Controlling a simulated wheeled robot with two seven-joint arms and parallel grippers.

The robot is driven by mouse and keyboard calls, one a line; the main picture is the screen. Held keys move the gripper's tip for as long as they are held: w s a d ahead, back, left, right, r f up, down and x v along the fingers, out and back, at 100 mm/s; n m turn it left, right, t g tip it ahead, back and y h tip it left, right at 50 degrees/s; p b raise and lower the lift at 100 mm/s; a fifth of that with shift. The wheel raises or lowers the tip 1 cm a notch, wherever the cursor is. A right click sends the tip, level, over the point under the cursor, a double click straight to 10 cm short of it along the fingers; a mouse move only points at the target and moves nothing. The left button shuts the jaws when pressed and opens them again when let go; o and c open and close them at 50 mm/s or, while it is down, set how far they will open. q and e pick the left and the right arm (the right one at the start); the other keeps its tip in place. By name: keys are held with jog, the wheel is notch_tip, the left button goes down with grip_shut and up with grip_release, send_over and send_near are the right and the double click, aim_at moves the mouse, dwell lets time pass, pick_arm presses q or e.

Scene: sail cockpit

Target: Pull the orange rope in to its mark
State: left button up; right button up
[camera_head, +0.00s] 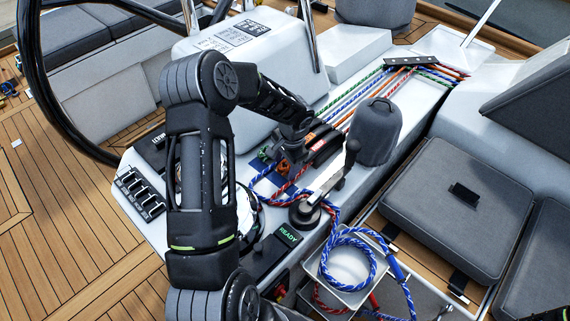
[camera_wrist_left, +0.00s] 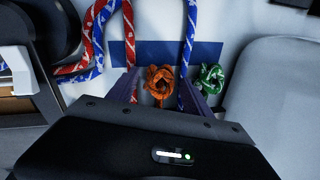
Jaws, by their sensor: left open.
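The orange rope's knotted end (camera_wrist_left: 159,78) sits on a dark blue strip (camera_wrist_left: 204,52) in the left wrist view. In the head view, a bit of orange rope (camera_head: 262,154) shows beside my gripper. My left gripper (camera_wrist_left: 160,95) is open, with one purple finger on each side of the orange knot; I cannot tell whether they touch it. In the head view, my left gripper (camera_head: 284,166) is low over the console beside the rope clutches (camera_head: 322,146) and is partly hidden by its own wrist. The orange rope's mark cannot be made out.
Blue and red ropes (camera_wrist_left: 187,30) loop close to the fingers; a green knot (camera_wrist_left: 211,76) sits just right. A winch (camera_head: 305,212) with a handle (camera_head: 350,150), a grey covered winch (camera_head: 375,132) and a white bin (camera_head: 322,268) with coiled blue rope stand nearby. The steering wheel (camera_head: 40,90) is at left.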

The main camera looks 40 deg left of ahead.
pick_arm(q)
jog(key=shift+f, duration=0.4)
jog(key=shift+c, duration=0.6)
grip_shut()
